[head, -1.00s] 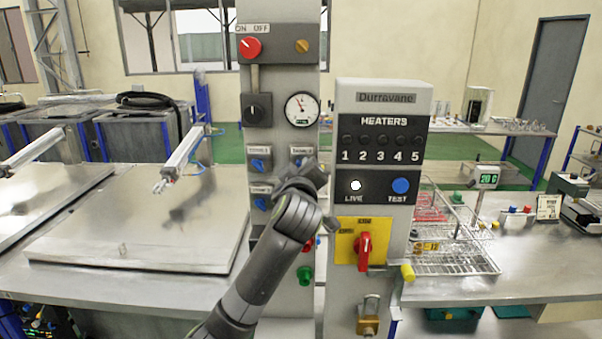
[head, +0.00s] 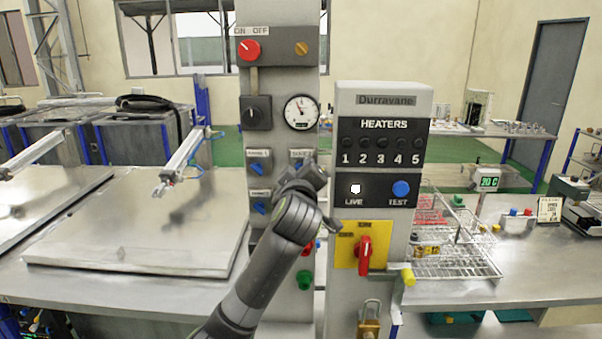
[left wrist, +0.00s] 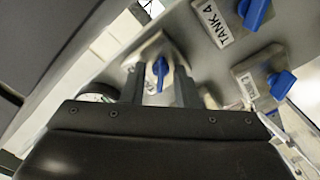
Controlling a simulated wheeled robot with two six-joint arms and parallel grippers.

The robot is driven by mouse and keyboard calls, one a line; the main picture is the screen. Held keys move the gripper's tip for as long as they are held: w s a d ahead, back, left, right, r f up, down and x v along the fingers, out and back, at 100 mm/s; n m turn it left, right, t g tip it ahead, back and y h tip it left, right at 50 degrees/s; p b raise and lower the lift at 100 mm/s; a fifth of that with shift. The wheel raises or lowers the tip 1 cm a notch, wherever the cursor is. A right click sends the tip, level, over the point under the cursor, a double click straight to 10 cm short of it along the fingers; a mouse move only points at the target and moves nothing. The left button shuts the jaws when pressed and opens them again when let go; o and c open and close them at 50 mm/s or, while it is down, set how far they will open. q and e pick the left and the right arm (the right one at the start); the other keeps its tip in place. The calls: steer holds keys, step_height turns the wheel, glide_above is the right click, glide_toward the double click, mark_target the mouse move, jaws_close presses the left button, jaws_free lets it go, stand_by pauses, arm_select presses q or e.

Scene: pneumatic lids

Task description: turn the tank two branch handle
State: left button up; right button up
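The grey valve column (head: 280,95) carries blue branch handles below a pressure gauge. My left gripper (head: 305,172) is at the upper right handle, the tank two place, and mostly hides it in the head view. In the left wrist view, a blue handle (left wrist: 160,70) sits between the two dark fingers of my left gripper (left wrist: 160,80), with a gap visible on each side. The fingers are open around it. A handle labelled TANK 4 (left wrist: 255,12) and another blue handle (left wrist: 282,85) lie to the right there. My right gripper is not in view.
The heaters box (head: 380,100) with a red switch (head: 365,255) stands close to the right of my arm. A flat metal lid (head: 140,225) lies on the left bench. Wire racks (head: 450,260) stand on the right bench.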

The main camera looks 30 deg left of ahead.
arm_select(q)
steer(key=b+v, duration=1.4)
steer(key=v, duration=0.3)
steer(key=shift+d, duration=0.2)
steer(key=shift+s+f, duration=0.1)
stand_by(0.4)
